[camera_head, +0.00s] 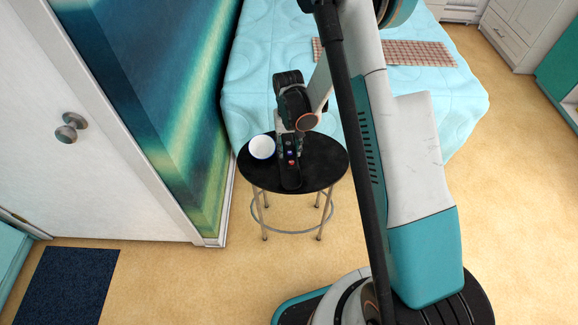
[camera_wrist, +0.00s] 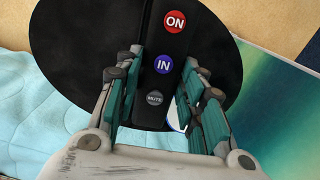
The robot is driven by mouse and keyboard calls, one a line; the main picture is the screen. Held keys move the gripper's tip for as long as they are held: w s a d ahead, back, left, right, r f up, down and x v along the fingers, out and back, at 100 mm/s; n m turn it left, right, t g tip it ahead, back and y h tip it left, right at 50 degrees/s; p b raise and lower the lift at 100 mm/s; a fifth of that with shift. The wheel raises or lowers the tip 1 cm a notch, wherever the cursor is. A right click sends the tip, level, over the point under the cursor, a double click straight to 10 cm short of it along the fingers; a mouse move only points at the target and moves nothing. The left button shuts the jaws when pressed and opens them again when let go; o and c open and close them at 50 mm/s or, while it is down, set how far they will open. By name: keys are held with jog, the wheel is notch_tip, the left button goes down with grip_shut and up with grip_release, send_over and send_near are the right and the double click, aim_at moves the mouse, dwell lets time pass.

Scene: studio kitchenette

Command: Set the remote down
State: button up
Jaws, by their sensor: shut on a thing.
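The remote (camera_head: 290,171) is long and black with a red, a blue and a dark button. In the head view it is over the black round stool top (camera_head: 325,162), pointing toward the front edge. In the wrist view the remote (camera_wrist: 169,45) runs up from between the fingers, with the stool top (camera_wrist: 85,45) behind it. My gripper (camera_wrist: 157,90) is shut on the remote's near end, one finger on each side. In the head view my gripper (camera_head: 291,138) is partly hidden by my arm. I cannot tell whether the remote touches the stool.
A white bowl (camera_head: 262,147) stands on the stool, left of the remote. The bed with a light blue cover (camera_head: 250,85) is right behind the stool. A painted blue-green panel (camera_head: 170,80) is close on the left. Open floor (camera_head: 210,285) lies in front.

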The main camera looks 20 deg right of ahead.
jog(key=shift+f+b, duration=1.35)
jog(key=shift+f, duration=3)
jog(key=shift+f, duration=0.2)
jog(key=o, duration=1.2)
jog(key=shift+f, duration=0.2)
